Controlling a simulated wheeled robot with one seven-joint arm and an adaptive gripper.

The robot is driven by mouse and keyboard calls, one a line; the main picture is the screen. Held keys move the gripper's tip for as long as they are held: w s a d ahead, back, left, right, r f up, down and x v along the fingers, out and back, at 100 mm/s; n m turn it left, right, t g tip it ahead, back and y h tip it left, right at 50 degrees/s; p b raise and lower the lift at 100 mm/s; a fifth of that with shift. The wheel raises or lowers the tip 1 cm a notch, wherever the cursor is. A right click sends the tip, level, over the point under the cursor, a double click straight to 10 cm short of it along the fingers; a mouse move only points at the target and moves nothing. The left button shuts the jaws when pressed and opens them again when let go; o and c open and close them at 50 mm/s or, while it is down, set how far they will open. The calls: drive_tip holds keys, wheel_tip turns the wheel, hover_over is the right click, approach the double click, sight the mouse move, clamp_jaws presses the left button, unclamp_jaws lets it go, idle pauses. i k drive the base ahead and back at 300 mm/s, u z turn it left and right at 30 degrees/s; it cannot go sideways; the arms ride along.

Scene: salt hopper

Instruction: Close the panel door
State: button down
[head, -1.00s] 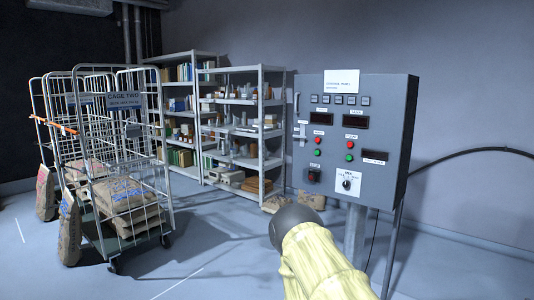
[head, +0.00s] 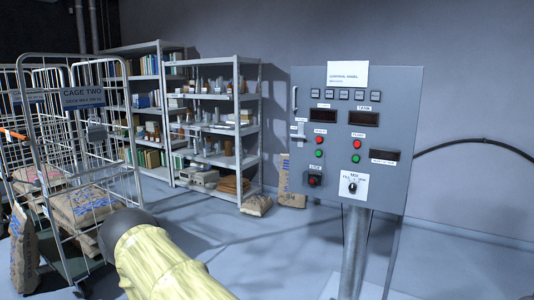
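The control panel (head: 345,185) is a grey box on a metal post (head: 354,245), right of centre in the head view. The front looks flush with the box and I see no clear gap, though the far edges are hard to judge. My arm, in a yellow sleeve with a dark grey rounded end, shows low at left of centre, apart from the panel. My gripper is not visible.
A wire cage trolley (head: 75,135) labelled "CAGE TWO" with sacks (head: 88,205) stands at left. Metal shelves (head: 213,90) with boxes and bottles stand behind. A black cable (head: 470,143) runs right of the panel. Floor between is clear.

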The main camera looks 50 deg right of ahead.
sight(343, 103)
drive_tip(key=z, duration=0.45)
drive_tip(key=i, duration=0.9)
drive_tip(key=z, duration=0.65)
